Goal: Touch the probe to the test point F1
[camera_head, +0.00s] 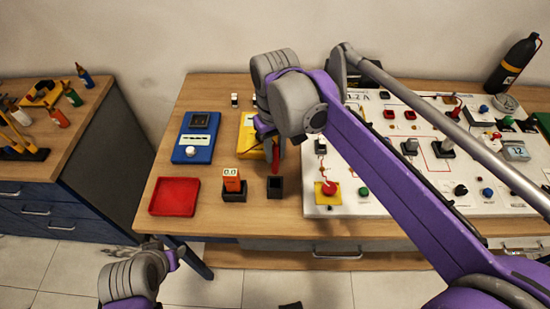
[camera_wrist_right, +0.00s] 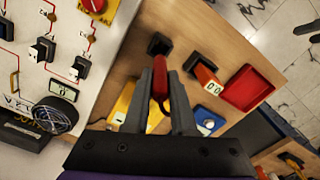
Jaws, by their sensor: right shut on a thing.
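My right gripper (camera_wrist_right: 162,88) is shut on a red probe (camera_wrist_right: 160,78), held between its two grey fingers. The probe also shows in the head view (camera_head: 276,157), partly hidden by my right wrist, above the table near a small empty black holder (camera_head: 275,187). The white gauge board (camera_head: 330,208) lies to the right, with switches, knobs, red lines and small labels. I cannot make out the test point F1; the labels are too small and my right arm crosses the board. My left gripper (camera_head: 172,257) is low in front of the table, its jaws unclear.
An orange meter (camera_head: 232,185) stands in a dark holder beside a red tray (camera_head: 174,197). A blue device (camera_head: 196,137) and a yellow device (camera_head: 247,135) lie behind. A red button on a yellow plate (camera_head: 328,192) is at the board's near left. A black bottle (camera_head: 512,65) stands far right.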

